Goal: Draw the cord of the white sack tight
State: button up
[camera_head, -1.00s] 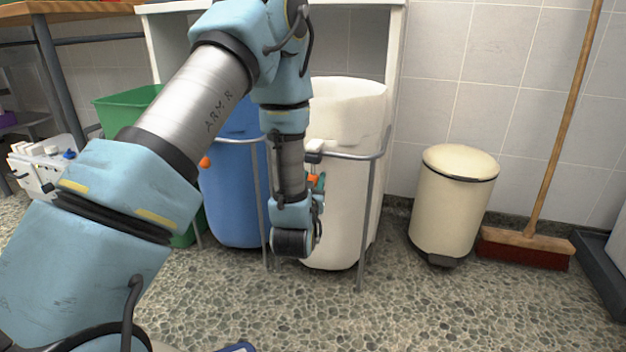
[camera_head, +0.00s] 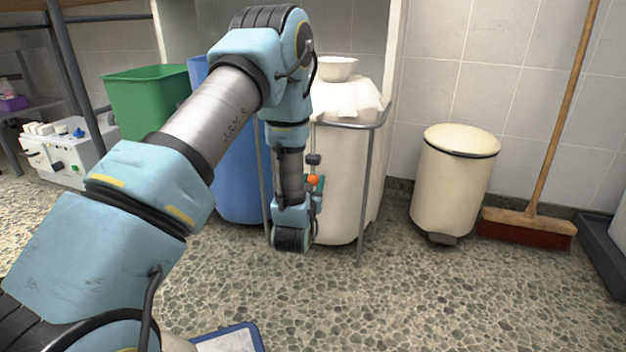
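The white sack (camera_head: 345,190) hangs in a metal frame, right of the blue sack. Its top is gathered in folds to a narrow neck, with a small flared tuft (camera_head: 337,68) above. An orange bead (camera_head: 313,180) is in front of the sack, with a small dark piece (camera_head: 314,160), perhaps the cord's toggle, just above it. The cord itself is too thin to make out. My gripper (camera_head: 319,187) is at the bead, low in front of the sack. My wrist hides most of the fingers; the bead moving with them suggests they are shut on it.
The blue sack (camera_head: 238,175) and a green bin (camera_head: 140,105) stand left. A cream pedal bin (camera_head: 455,185) and a broom (camera_head: 530,238) stand right. A metal frame post (camera_head: 367,195) is close to my gripper.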

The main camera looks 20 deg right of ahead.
jog(key=o, duration=0.4)
jog(key=shift+r, duration=0.1)
jog(key=shift+c, duration=0.2)
jog(key=shift+s, duration=0.1)
jog(key=p+v, duration=0.4)
jog(key=v, duration=0.6)
jog(key=shift+s+a, duration=0.25)
jog(key=shift+w, duration=0.1)
jog(key=w+a+r+n+g+y+p, duration=0.3)
jog(key=w+a+r+g+y+p, duration=0.25)
jog(key=w+a+r, duration=0.4)
jog(key=s+a+r+n+g+y+p, duration=0.15)
jog(key=s+a+r+g+p, duration=0.25)
jog(key=s+a+r, duration=0.55)
jog(key=s+a+r+n+g+y+p, duration=0.1)
jog(key=s+a+r+g+y+p, duration=0.25)
jog(key=s+a+r, duration=0.6)
notch_tip(320, 180, up, 34)
jog(key=w+a+p, duration=0.2)
jog(key=p, duration=3.5)
jog(key=shift+w+h, duration=0.15)
jog(key=shift+h, duration=0.2)
